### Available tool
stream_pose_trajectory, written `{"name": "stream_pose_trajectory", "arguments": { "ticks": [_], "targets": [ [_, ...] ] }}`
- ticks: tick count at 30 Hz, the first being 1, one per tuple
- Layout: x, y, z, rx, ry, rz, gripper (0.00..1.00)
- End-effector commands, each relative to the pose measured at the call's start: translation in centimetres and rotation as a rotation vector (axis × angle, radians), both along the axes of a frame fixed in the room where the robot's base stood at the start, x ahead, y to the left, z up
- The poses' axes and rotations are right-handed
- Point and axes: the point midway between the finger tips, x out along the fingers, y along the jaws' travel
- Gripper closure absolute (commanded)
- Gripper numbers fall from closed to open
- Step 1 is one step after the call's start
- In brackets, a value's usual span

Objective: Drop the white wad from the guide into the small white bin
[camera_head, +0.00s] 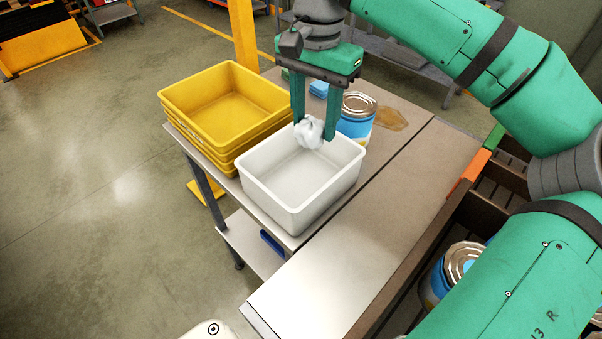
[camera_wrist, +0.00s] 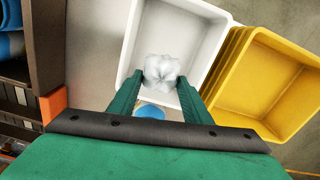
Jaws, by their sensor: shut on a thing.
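The white wad (camera_head: 309,131) is crumpled and held between the fingertips of my gripper (camera_head: 314,133). It also shows in the wrist view (camera_wrist: 161,70), between the two green fingers (camera_wrist: 160,92). The small white bin (camera_head: 262,187) stands on the table and looks empty inside. In the head view the wad hangs over the bin's far side. In the wrist view the bin (camera_wrist: 133,30) lies behind the wad and its floor is bare. The guide cannot be made out for certain.
Stacked yellow bins (camera_head: 226,104) stand left of the white bin. A can with a blue label (camera_head: 356,118) stands just behind it, near a brown stain (camera_head: 391,119) on the table. More cans (camera_head: 456,262) sit in the roller track at right. The table's front right (camera_head: 345,255) is clear.

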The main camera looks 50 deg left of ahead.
Motion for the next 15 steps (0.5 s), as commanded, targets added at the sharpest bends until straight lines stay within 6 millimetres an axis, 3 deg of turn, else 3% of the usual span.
{"name": "stream_pose_trajectory", "arguments": {
  "ticks": [9, 15],
  "targets": [
    [0.0, 0.0, -3.4, 0.0, 0.0, -0.003, 0.76],
    [0.0, 0.0, -4.6, 0.0, 0.0, -0.003, 0.76]
  ]
}}
